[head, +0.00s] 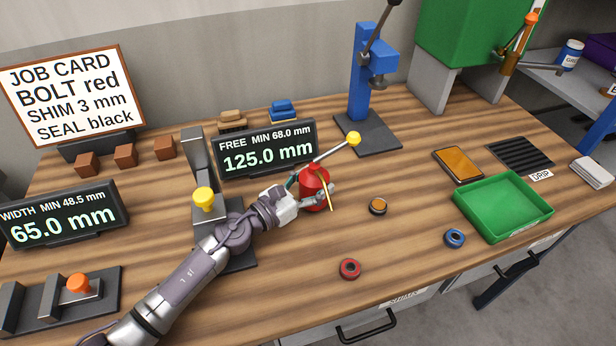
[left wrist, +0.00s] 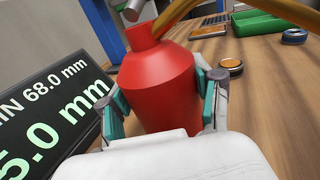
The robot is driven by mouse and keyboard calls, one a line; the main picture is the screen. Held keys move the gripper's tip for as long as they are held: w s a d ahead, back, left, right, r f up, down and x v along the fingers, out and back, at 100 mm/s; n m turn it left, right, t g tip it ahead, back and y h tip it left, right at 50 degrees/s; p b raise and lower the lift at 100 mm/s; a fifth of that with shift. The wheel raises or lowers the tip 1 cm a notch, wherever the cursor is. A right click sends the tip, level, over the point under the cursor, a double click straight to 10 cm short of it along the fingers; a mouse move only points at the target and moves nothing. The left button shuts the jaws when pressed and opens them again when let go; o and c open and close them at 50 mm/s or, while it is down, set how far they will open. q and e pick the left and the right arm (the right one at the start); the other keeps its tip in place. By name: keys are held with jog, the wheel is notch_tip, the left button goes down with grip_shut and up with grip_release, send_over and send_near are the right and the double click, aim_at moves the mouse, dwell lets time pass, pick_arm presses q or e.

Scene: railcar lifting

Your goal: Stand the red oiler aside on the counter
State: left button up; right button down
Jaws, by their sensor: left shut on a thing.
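The red oiler (head: 312,183) stands upright on the wooden counter (head: 270,285), just in front of the right end of the 125.0 mm display. My left gripper (head: 318,198) is around its body, coming in from the left. In the left wrist view the red oiler (left wrist: 160,85) fills the space between the two teal-padded fingers of my left gripper (left wrist: 165,100), which are shut on it. Its brass spout points up and to the right there. I cannot tell whether its base touches the counter. My right gripper is not in view.
The 125.0 mm display (head: 266,150) and a yellow-knobbed lever (head: 353,139) are close behind the oiler.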

aim_at(307, 169)
pick_arm(q)
jog(key=shift+w+r, duration=0.1)
jog(key=shift+w, duration=0.25)
jog(key=w, duration=0.1)
jog(key=w+a, duration=0.1)
jog(key=w, duration=0.1)
jog(key=shift+w+a+b, duration=0.2)
jog(key=shift+b, duration=0.2)
jog(key=shift+f, duration=0.65)
jog(key=shift+s+r, duration=0.1)
jog(key=o, duration=1)
jog(key=shift+f, duration=0.25)
jog(key=o, duration=0.4)
jog(key=shift+o, duration=0.2)
